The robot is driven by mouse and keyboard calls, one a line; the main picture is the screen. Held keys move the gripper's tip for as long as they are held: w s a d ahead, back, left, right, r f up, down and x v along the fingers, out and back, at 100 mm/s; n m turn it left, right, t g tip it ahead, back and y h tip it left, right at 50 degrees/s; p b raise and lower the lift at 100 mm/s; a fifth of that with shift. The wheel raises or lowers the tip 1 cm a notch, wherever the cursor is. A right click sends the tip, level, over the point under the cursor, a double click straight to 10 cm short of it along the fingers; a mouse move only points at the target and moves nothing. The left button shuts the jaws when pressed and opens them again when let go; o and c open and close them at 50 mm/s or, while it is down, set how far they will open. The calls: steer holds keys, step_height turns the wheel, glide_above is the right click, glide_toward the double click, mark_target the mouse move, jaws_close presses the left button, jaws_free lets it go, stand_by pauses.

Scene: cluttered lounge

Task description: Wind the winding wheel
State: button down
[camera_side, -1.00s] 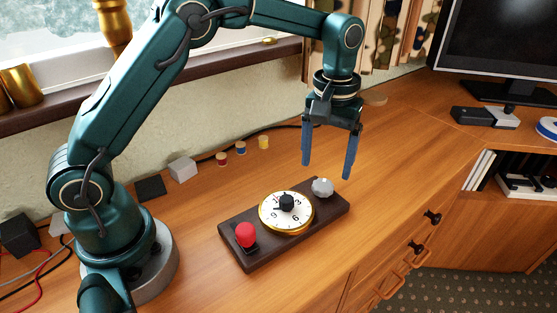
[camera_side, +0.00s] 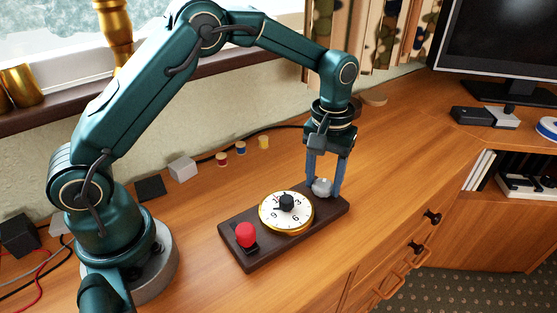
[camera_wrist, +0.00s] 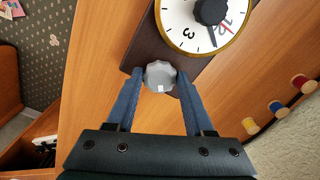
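The winding wheel is a small light-grey scalloped knob (camera_side: 322,187) at the right end of a dark wooden board (camera_side: 262,254). My gripper (camera_side: 323,192) points down over it, with one blue finger on each side of the wheel. In the wrist view the wheel (camera_wrist: 160,76) sits between the fingertips (camera_wrist: 159,78), with a small gap seeming to show on each side. The fingers look open, not closed on it. A white clock dial (camera_side: 275,220) with a gold rim and black centre knob (camera_side: 287,201) is beside the wheel. A red knob (camera_side: 246,234) is at the board's left end.
Small spools (camera_side: 241,148) and a grey cube (camera_side: 183,167) lie near the wall behind the board. A monitor (camera_side: 505,45) stands at the far right. The wooden top right of the board is clear, up to the front edge with drawers.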

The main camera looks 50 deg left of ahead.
steer(key=shift+m, duration=0.4)
steer(key=m, duration=0.4)
steer(key=shift+m, duration=0.4)
steer(key=m, duration=0.5)
steer(key=shift+a, duration=0.1)
steer(key=m, duration=0.5)
steer(key=shift+m, duration=0.4)
steer(key=m, duration=0.5)
steer(key=shift+w, duration=0.1)
steer(key=shift+m, duration=0.3)
steer(key=shift+c, duration=1.4)
jaws_free()
